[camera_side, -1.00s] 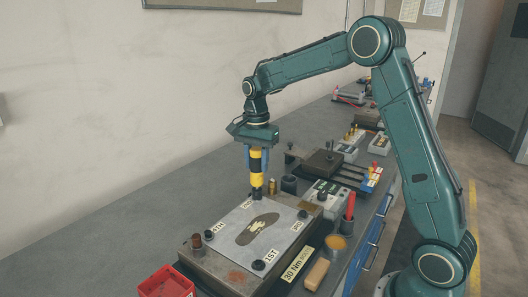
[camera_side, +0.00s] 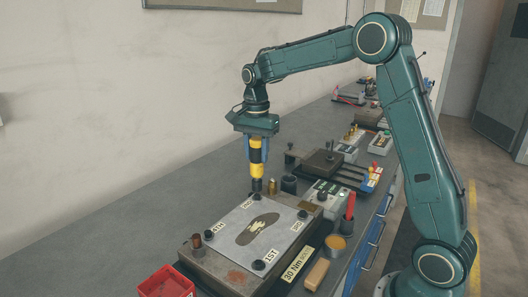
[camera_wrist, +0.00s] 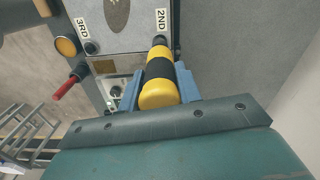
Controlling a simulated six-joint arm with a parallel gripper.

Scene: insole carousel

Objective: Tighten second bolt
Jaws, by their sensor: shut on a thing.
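My gripper (camera_side: 258,157) is shut on a yellow-and-black driver (camera_side: 257,170), which hangs upright over the far corner of the mould plate (camera_side: 230,238). The driver's lower end is just above the second bolt (camera_side: 256,197), with what looks like a small gap. In the wrist view the driver (camera_wrist: 160,88) points at the corner marked 2ND (camera_wrist: 161,20) and hides the bolt there. The other dark bolts sit at the corners marked 1ST (camera_side: 258,265), 3RD (camera_side: 302,215) and 4TH (camera_side: 211,236). An insole-shaped print lies mid-plate.
A red bin (camera_side: 166,283) stands at the front left. A red-handled tool (camera_side: 349,213), an amber cup (camera_side: 336,243) and a 30 Nm sign (camera_side: 297,266) are to the plate's right. A dark post (camera_side: 289,185) and brass piece (camera_side: 272,186) stand close behind. The bench left is clear.

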